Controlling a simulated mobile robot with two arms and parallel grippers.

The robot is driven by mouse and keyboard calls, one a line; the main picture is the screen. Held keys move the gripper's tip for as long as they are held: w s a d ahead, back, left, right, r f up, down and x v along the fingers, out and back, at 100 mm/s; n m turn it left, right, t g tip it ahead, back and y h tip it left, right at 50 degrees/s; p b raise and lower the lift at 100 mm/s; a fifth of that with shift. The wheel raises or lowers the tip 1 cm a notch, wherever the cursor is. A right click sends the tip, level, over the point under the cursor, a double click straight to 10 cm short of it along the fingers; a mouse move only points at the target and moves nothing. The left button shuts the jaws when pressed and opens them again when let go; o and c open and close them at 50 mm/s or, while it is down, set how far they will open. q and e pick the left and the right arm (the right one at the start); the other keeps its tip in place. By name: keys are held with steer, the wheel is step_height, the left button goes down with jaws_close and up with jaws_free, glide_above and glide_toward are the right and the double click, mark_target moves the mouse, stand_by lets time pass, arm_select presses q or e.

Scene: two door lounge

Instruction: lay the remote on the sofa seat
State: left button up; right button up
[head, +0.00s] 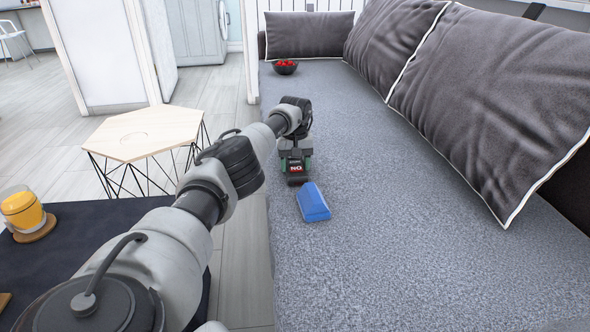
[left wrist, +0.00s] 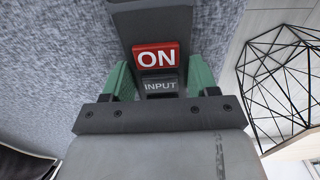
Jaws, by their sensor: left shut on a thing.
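The remote (left wrist: 155,22) is dark, with a red ON button and a grey INPUT button. In the left wrist view it sits between the green fingers of my left gripper (left wrist: 156,82), which is shut on it. In the head view my left gripper (head: 296,165) is over the near left part of the grey sofa seat (head: 400,240), and the remote's ON end shows between the fingers. The remote is low over the seat; I cannot tell whether it touches. My right gripper is out of view.
A blue block-like object (head: 313,203) lies on the seat just nearer than my left gripper. A dark bowl of red things (head: 285,68) is at the seat's far end. Grey cushions (head: 490,90) line the right. A hexagonal wooden table (head: 140,133) stands left of the sofa.

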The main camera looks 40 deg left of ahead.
arm_select(q)
steer(key=shift+r, duration=0.1)
steer(key=shift+f, duration=0.2)
steer(key=o, duration=1.1)
steer(key=shift+r, duration=0.15)
